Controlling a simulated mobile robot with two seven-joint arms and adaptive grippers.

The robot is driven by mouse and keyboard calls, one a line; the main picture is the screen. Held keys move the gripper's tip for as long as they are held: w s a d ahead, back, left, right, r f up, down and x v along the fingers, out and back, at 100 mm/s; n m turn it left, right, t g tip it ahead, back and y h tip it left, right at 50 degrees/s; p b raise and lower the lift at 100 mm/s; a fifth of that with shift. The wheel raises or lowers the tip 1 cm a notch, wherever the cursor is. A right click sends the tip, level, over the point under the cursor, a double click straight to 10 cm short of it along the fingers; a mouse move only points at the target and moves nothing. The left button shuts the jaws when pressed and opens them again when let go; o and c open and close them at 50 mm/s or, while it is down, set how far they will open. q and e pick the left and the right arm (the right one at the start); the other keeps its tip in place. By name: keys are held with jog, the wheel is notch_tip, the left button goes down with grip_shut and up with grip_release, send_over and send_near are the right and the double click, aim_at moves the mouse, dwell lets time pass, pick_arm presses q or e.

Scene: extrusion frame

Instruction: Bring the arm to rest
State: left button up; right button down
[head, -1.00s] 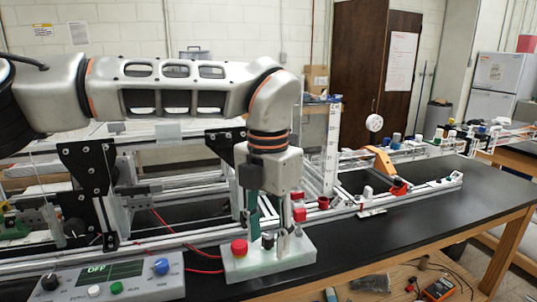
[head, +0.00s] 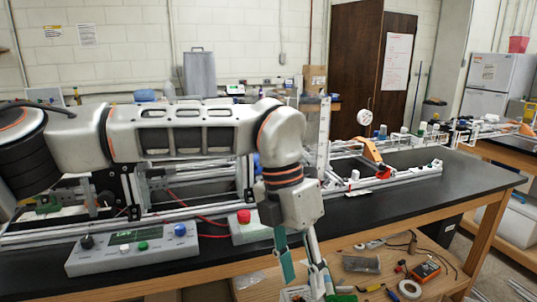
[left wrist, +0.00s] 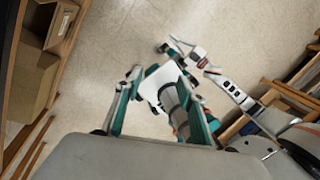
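My left arm (head: 190,132) crosses the head view from the left, its wrist bent downward. My left gripper (head: 302,272) hangs in front of the black bench's front edge, pointing down, with its fingers apart and nothing between them. In the left wrist view the two teal fingers of the left gripper (left wrist: 160,82) stand wide apart, with white and dark parts of my own body beyond them. My other arm (left wrist: 232,92) shows as white links in that view; its gripper is too small and overlapped to read. The right gripper does not show in the head view.
A button box with a red button (head: 243,216) and a grey control panel (head: 132,252) sit near the front edge of the black bench (head: 425,205). An extrusion frame stands behind. A lower wooden shelf (head: 345,290) holds a multimeter (head: 426,272), tape and tools.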

pick_arm(q)
jog(key=s+d+f+m+g+h, duration=0.15)
jog(key=s+d+g+h, duration=0.35)
jog(key=s+d, duration=0.5)
jog(key=s+d+r+n+g+h, duration=0.2)
jog(key=d+r+n+g+h, duration=0.15)
jog(key=d+r+h, duration=0.5)
jog(key=w+a+f+n+t+h, duration=0.3)
jog(key=w+a+n+t+h, duration=0.6)
jog(key=w+n+t, duration=0.5)
jog(key=w+a+f+n+t+y, duration=0.4)
jog(key=a+f+n+t+y, duration=0.8)
jog(key=f+n, duration=0.45)
jog(key=s+a+f+n+g+y, duration=0.1)
jog(key=s+a+f+n+y, duration=0.2)
jog(key=s+a+f, duration=0.3)
jog(key=s+a+f+n+g+y, duration=0.2)
jog(key=s+a+f, duration=0.4)
jog(key=f, duration=0.9)
jog(key=s+a+f+n+g+y, duration=0.1)
jog(key=s+a+f+n+y, duration=0.3)
jog(key=a+f, duration=0.6)
jog(key=shift+s+a+f+g+y, duration=0.2)
jog(key=shift+s+a+g+y, duration=0.3)
jog(key=shift+s, duration=0.55)
jog(key=shift+a, duration=0.15)
jog(key=shift+c, duration=0.3)
